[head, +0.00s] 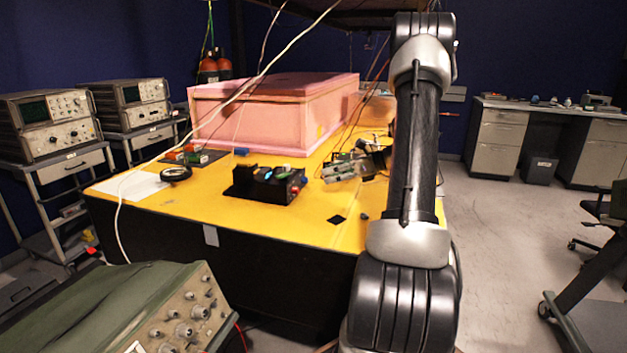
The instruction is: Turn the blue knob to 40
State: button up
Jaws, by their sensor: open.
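A black control box (262,193) sits on the yellow tabletop, left of the middle of the head view. A small bright blue spot, which looks like the blue knob (268,175), shows on its upper face; a green spot and red and blue bits sit near its right end. The knob's scale and pointer are too small to read. My gripper (327,174) is at the end of my arm, just right of the box and apart from it. It is open and appears empty; its fingertips are small and hard to make out.
A pink foam enclosure (250,116) stands behind the box on the yellow table (300,222). A black ring-shaped object (175,174) and white paper (130,186) lie to the left. A white cable crosses the left side. A green instrument (130,305) stands in the left foreground.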

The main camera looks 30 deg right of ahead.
aim_at(308, 180)
jog(key=shift+w+d+f+n, duration=0.1)
jog(key=shift+d+n, duration=0.1)
jog(key=shift+n, duration=0.3)
jog(key=shift+w+a, duration=0.1)
jog(key=shift+w, duration=0.05)
jog(key=x, duration=0.7)
jog(key=shift+w+f, duration=0.2)
grip_shut()
